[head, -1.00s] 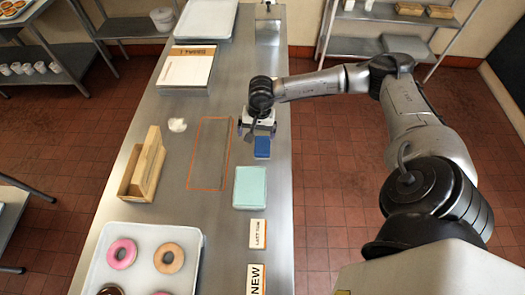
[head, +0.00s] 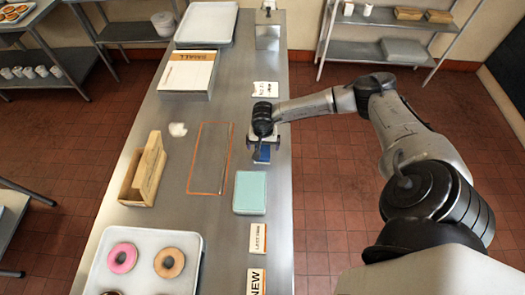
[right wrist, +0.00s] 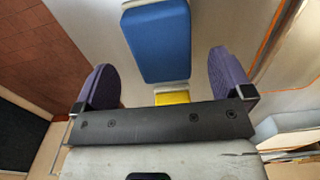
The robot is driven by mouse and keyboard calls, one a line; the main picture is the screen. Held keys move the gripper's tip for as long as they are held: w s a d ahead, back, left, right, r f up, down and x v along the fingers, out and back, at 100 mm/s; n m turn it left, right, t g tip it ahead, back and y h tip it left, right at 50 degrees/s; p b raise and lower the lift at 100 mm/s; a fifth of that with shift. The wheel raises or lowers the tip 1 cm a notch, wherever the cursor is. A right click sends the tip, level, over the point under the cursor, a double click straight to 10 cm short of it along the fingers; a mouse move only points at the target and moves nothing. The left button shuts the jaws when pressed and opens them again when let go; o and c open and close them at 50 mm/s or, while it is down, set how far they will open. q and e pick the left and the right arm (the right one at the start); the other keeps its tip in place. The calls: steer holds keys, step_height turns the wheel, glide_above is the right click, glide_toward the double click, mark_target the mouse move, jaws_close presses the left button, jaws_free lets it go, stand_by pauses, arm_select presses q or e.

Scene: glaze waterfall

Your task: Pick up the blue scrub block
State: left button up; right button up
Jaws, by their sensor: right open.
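The blue scrub block (head: 262,155) lies on the steel table near its right edge, just beyond the pale green block. My right gripper (head: 263,143) is over it and hides part of it in the head view. In the right wrist view the blue block (right wrist: 158,42) shows ahead of the purple fingers of my right gripper (right wrist: 162,78), roughly centred between them. The fingers are spread, with a gap on each side of the block. My left gripper is not in view.
A pale green block (head: 250,192) lies close in front of the blue one. A white label card (head: 265,89) lies behind my gripper. An orange outlined rectangle (head: 191,158), a wooden box (head: 134,186) and a donut tray (head: 190,240) are to the left.

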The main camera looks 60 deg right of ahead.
mark_target(262, 149)
steer(key=shift+a+f, duration=0.2)
steer(key=shift+f, duration=1.75)
steer(key=shift+c, duration=0.5)
steer(key=c, duration=0.9)
